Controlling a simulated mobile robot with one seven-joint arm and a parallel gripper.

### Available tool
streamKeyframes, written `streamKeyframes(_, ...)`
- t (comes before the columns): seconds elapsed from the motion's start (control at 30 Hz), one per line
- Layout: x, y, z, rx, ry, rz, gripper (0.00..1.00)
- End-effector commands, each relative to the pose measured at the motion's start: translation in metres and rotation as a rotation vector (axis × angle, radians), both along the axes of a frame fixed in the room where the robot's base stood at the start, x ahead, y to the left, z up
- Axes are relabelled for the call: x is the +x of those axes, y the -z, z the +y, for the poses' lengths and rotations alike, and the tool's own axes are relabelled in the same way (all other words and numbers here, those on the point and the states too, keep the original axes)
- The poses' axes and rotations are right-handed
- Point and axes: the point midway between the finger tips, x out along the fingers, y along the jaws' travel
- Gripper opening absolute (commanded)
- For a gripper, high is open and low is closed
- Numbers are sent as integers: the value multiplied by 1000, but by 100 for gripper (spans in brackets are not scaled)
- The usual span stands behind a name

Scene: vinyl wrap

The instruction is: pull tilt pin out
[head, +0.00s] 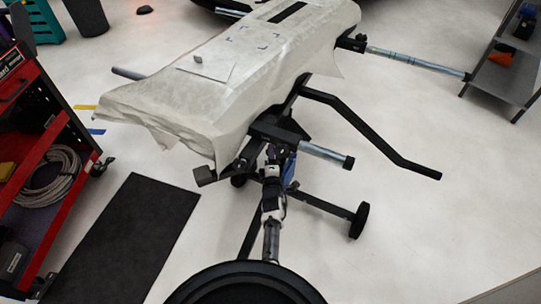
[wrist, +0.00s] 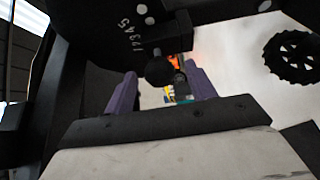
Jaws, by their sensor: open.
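The tilt pin's round black knob (wrist: 160,71) shows in the wrist view below a black block (wrist: 168,34), beside a black plate with numbers 1 to 5 (wrist: 138,28). My gripper (wrist: 162,76) has two purple fingers spread apart, one on each side of the knob, with visible gaps. The knob is around fingertip level; its exact depth between the fingers is hard to tell. In the head view my gripper (head: 272,153) is under the near end of the covered stand (head: 222,85). The pin cannot be made out there.
A black bent bar (head: 375,130) and a grey tube (head: 325,153) stick out right of the stand. Its wheeled legs (head: 358,220) stand on the floor. A red tool cart (head: 50,150) is at left, beside a black mat (head: 130,240).

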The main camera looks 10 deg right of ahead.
Motion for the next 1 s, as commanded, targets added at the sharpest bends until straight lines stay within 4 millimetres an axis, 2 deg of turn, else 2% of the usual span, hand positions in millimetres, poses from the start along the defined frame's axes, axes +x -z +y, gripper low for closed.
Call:
streamKeyframes(0.2,19,1,-4,-1,-1,0,55)
streamKeyframes(0.53,21,0,-4,0,0,1,54)
streamKeyframes(0.93,21,0,-4,0,0,0,2)
streamKeyframes(1.0,21,0,-4,0,0,0,0)
